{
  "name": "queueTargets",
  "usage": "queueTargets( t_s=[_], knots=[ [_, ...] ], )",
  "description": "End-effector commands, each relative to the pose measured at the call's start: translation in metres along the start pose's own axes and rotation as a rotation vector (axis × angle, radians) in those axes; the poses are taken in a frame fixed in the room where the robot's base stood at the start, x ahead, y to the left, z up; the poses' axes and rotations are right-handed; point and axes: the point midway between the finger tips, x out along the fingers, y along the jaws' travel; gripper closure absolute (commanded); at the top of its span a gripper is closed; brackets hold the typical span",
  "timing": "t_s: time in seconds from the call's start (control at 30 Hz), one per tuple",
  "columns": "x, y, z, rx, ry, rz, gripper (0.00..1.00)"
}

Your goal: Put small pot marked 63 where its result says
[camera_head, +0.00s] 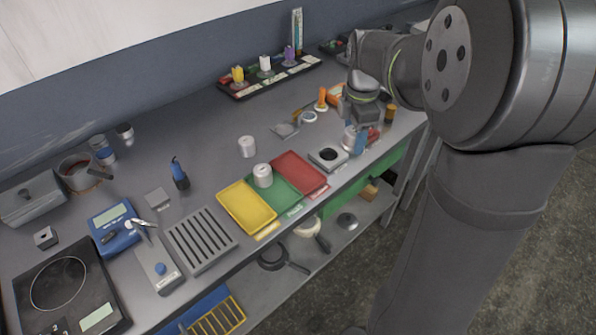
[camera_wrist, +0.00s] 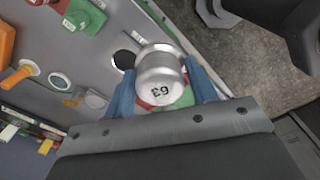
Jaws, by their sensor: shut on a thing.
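The small pot marked 63 (camera_wrist: 160,78) is a silvery cylinder, its number showing on the face toward the wrist camera. My gripper (camera_wrist: 165,72) is shut on it, one blue finger on each side. In the head view the held pot (camera_head: 348,138) and my gripper (camera_head: 355,141) are just right of a grey device with a dark round well (camera_head: 328,157). The well (camera_wrist: 124,60) shows left of the pot in the wrist view. Yellow (camera_head: 246,212), green (camera_head: 290,203) and red (camera_head: 311,182) trays lie side by side left of the device. I cannot read any result.
A slotted grey rack (camera_head: 201,240) lies left of the yellow tray. A black rack with coloured items (camera_head: 270,77) is at the back wall. The bench's mid-back is fairly clear.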

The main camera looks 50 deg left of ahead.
Motion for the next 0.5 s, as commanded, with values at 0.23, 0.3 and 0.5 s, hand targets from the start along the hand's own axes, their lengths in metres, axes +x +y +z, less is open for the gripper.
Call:
queueTargets(
  t_s=[0.23,0.3,0.5],
  knots=[
    [0.003,-0.005,-0.021,-0.368,0.000,0.000,0.75],
    [0.003,-0.005,-0.025,-0.435,0.000,0.000,0.75],
    [0.007,-0.004,-0.034,-0.524,0.000,-0.001,0.75]
  ],
)
